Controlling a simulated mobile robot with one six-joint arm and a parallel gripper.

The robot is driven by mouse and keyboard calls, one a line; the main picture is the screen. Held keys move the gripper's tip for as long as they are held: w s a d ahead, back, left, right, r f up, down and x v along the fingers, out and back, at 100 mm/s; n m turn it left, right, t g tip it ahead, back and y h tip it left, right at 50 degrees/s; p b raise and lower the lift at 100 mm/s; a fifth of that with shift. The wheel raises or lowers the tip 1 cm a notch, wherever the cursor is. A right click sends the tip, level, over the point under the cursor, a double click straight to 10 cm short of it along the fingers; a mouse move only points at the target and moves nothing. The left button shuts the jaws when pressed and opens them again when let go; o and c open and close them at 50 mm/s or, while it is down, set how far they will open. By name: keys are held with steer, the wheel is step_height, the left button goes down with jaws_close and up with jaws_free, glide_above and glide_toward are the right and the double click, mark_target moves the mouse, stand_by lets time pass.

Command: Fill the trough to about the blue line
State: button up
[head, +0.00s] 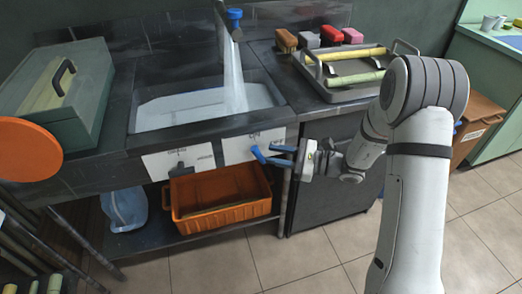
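The trough (134,116) is the dark metal basin set in the counter, with pale water (190,108) covering its bottom. A wide stream of water (233,80) falls into it from the tap with a blue part (235,14) at the top. I cannot make out the blue line. White labels (240,150) are on the trough's front; the right one has small on/off lettering. My gripper (270,155) has blue fingers with a gap between them, close in front of that label. A slanted blue piece at the fingertips may be a lever or part of a finger; contact is unclear.
A green box (85,98) with a handle and an orange disc (28,148) are at left. A tray (345,92) with cane pieces and several brushes stand at right. An orange crate (220,212) and a bluish jug (126,207) are on the lower shelf. Tiled floor in front is clear.

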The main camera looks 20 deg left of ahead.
mark_target(259, 152)
steer(key=a, duration=0.5)
steer(key=shift+d, duration=0.1)
jaws_close()
